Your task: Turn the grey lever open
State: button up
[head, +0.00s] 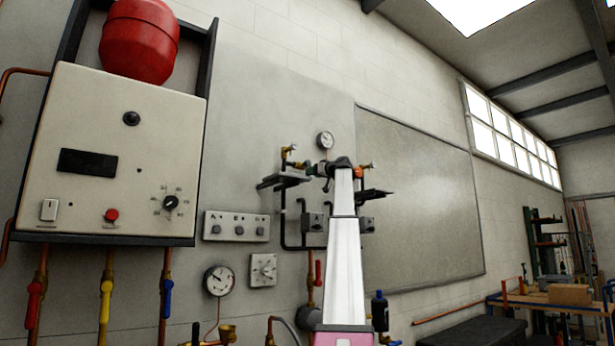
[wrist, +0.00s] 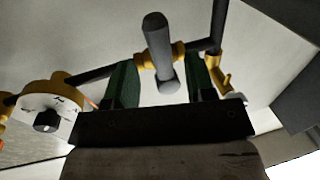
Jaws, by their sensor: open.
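In the wrist view the grey lever (wrist: 158,45) is a rounded bar on a brass valve body on a dark pipe. It stands between the two green fingers of my gripper (wrist: 163,72), which are open with a gap on both sides of the lever. I see no clear contact between fingers and lever. In the head view my gripper (head: 324,169) is at the pipework on the wall panel, below a small round gauge (head: 325,140). The lever cannot be made out there; my gripper and arm cover that spot.
A brass fitting with a white dial (wrist: 50,104) is left of my gripper in the wrist view, and a brass tap (wrist: 222,74) is right. In the head view, a boiler box (head: 125,150) with red, yellow and blue valve handles is left, and a switch strip (head: 236,226) below.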

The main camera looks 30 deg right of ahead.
jog(key=x, duration=0.4)
jog(key=shift+w+a, duration=0.1)
jog(key=shift+w, duration=0.1)
grip_shut()
